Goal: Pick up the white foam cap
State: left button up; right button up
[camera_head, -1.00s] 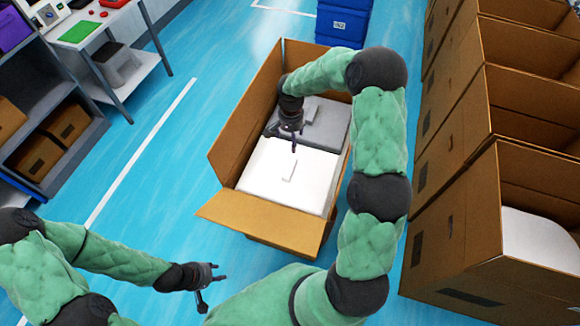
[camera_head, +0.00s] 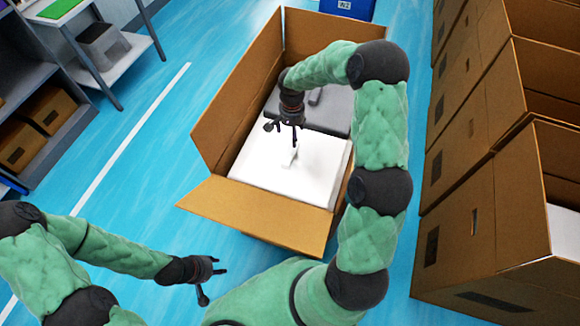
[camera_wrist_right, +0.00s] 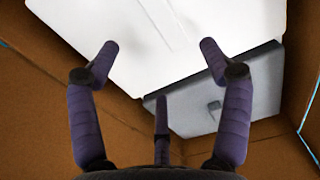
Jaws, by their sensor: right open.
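The white foam cap (camera_head: 285,175) is a flat white slab with a small raised strip on top, lying in the near half of an open cardboard box (camera_head: 262,215). My right gripper (camera_head: 283,140) hangs above it, near the raised strip, with its fingers spread. In the right wrist view, the white cap (camera_wrist_right: 115,45) fills the top middle, and my right gripper (camera_wrist_right: 157,48) has its fingers apart over it with nothing between them. I cannot tell whether a fingertip touches the cap. My left gripper (camera_head: 214,281) is open and empty outside the box, at the lower left.
A grey slab (camera_head: 330,110) with a raised piece lies in the box's far half. The box walls and raised flaps surround the right gripper. A row of open boxes (camera_head: 480,190) stands at the right. Shelves (camera_head: 45,110) stand at the left. Blue floor lies between.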

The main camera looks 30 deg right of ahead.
notch_tip(320, 180, down, 2)
jog(key=b, duration=0.3)
send_over(292, 153)
notch_tip(292, 153, down, 6)
jog(key=shift+r, duration=0.15)
notch_tip(292, 153, down, 5)
jog(key=shift+f+b, duration=0.1)
jog(key=shift+b, duration=0.9)
pick_arm(q)
notch_tip(292, 153, down, 6)
jog(key=shift+r, duration=0.1)
pick_arm(e)
grip_shut()
